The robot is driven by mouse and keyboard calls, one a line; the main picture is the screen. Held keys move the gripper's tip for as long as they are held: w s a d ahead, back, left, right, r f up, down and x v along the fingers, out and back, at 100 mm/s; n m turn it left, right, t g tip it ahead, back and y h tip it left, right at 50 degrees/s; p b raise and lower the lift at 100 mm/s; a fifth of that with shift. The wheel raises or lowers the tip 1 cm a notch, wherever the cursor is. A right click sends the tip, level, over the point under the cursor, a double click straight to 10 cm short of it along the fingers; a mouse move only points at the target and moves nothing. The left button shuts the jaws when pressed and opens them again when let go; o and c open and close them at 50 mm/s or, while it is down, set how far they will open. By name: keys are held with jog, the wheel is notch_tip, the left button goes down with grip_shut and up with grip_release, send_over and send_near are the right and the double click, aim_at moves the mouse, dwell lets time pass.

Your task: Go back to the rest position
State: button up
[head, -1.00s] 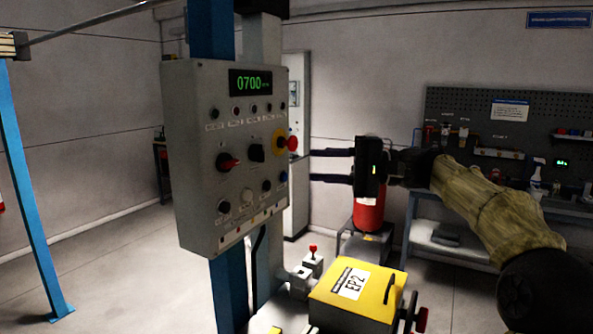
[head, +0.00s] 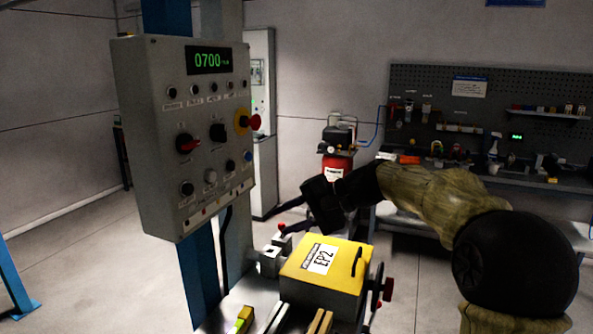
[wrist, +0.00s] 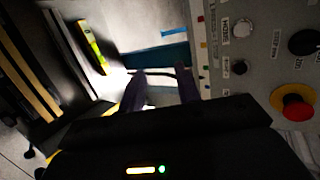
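My gripper (head: 268,222) is in the middle of the head view, tilted down to the left. It is just right of the grey control panel (head: 150,120) and above the yellow box marked EP2 (head: 300,266). In the wrist view the two dark fingers of my gripper (wrist: 160,70) stand apart with nothing between them. My arm reaches in from the right, bent at a large black joint. The panel's display (head: 209,60) reads 0700. The panel also shows at the right of the wrist view (wrist: 262,75), with its red knob.
A blue post (head: 200,275) carries the panel. A red-bodied machine (head: 337,168) stands behind my gripper. A workbench with a dark pegboard (head: 430,90) is at the back right. A yellow-green object (head: 243,318) lies at the bottom. Open floor (head: 85,275) shows at left.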

jog(key=s+d+f+n+h, duration=0.1)
jog(key=s+d+f+h, duration=0.5)
jog(key=s+f, duration=0.5)
jog(key=s+d+f+n+h+p, duration=0.1)
jog(key=s+d+f+n+h, duration=0.1)
jog(key=s+d+f+h, duration=0.4)
jog(key=s+d+f, duration=0.4)
jog(key=s+f, duration=0.1)
jog(key=f, duration=0.2)
jog(key=shift+s+d+f+n, duration=0.2)
jog(key=shift+s+d+n, duration=0.05)
jog(key=shift+d+n, duration=0.05)
jog(key=shift+w, duration=0.1)
